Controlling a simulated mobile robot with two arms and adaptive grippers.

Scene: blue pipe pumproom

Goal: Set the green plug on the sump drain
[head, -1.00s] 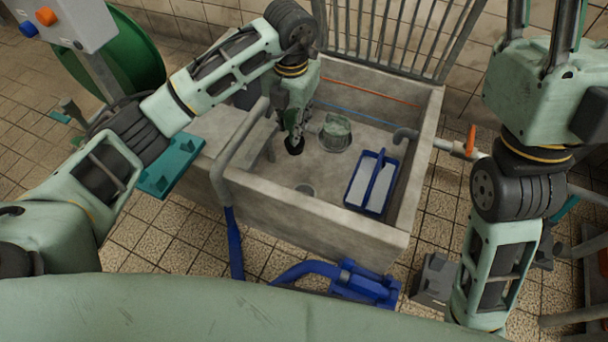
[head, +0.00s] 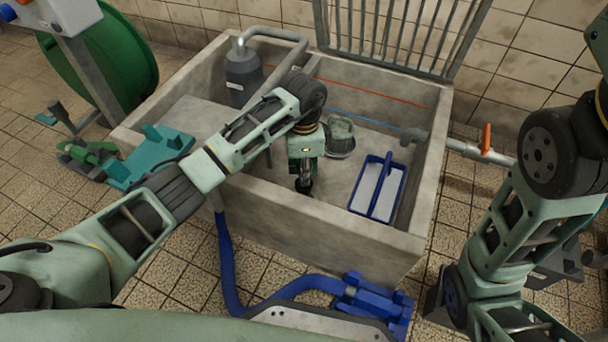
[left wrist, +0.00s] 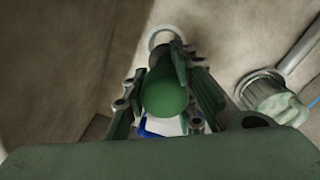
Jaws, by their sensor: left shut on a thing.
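My left gripper (head: 304,187) is inside the concrete sump (head: 350,222), pointing down near its front wall. In the left wrist view its fingers (left wrist: 163,92) are shut on the green plug (left wrist: 165,95), which shows as a rounded green end between them. A pale ring, the sump drain (left wrist: 164,38), shows just beyond the plug. In the head view the gripper hides the plug and the drain. My right gripper is out of view; only its arm shows at the right.
A blue tray with a handle (head: 378,188) lies on the sump floor to the right. A round grey-green strainer (head: 340,137) stands behind the gripper. A dark cylinder with a pipe (head: 243,78) stands at the back left. A metal grate (head: 400,35) rises behind the sump.

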